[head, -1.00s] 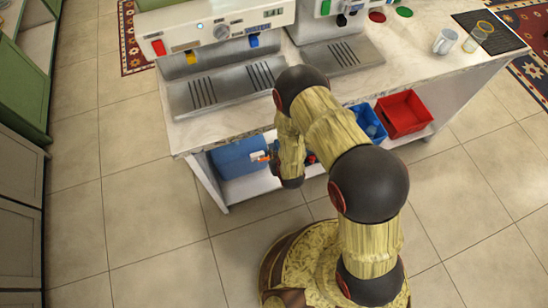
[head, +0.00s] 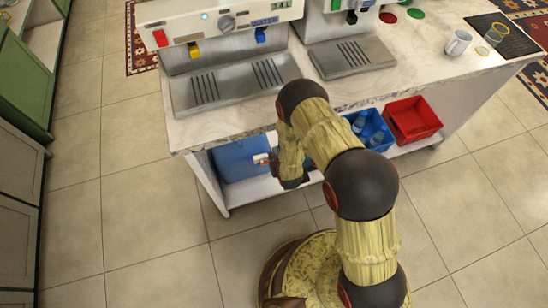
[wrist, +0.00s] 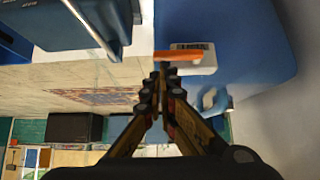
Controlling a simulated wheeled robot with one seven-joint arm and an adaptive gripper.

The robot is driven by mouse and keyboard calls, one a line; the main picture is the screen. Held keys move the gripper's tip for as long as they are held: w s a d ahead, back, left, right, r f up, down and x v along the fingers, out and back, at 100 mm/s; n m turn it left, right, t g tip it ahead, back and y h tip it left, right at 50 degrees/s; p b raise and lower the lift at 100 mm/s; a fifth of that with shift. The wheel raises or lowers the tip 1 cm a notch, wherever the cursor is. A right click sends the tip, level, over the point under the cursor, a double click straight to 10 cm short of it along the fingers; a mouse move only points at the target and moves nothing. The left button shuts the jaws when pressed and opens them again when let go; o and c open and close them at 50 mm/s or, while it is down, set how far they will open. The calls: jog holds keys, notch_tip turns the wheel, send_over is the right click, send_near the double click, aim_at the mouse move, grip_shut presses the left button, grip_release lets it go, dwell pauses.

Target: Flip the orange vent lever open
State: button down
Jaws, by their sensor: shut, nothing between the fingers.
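The orange vent lever (wrist: 180,55) lies across a white plate with a barcode label (wrist: 204,67) on a blue tank (wrist: 255,45) in the wrist view. My gripper (wrist: 162,70) is shut and empty. Its fingertips appear right beside the lever's left part in that view; I cannot tell whether they touch it. In the head view the blue tank (head: 238,160) sits on the shelf under the counter, and the white plate (head: 261,158) shows small beside my arm. My gripper's fingers are mostly hidden there by my arm.
A blue bin with bottles (head: 368,131) and a red bin (head: 413,120) stand at right. The tiled floor at left is clear.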

jog(key=shift+w+d+f+m+y, duration=0.15)
jog(key=shift+d+f+m+y, duration=0.2)
jog(key=shift+y, duration=0.35)
jog(key=f+m+y, duration=0.1)
jog(key=y, duration=0.1)
jog(key=f+m+y, duration=0.1)
jog(key=f+y, duration=0.1)
jog(key=f+m+g+y, duration=0.1)
jog(key=f+m+y, duration=0.1)
jog(key=y, duration=0.1)
jog(key=shift+d+f, duration=0.2)
jog(key=shift+d, duration=0.15)
dwell(0.4)
jog(key=shift+r, duration=0.1)
jog(key=shift+w+r+p, duration=0.1)
jog(key=shift+r+p, duration=0.4)
jog(key=shift+r, duration=0.2)
jog(key=shift+r, duration=0.1)
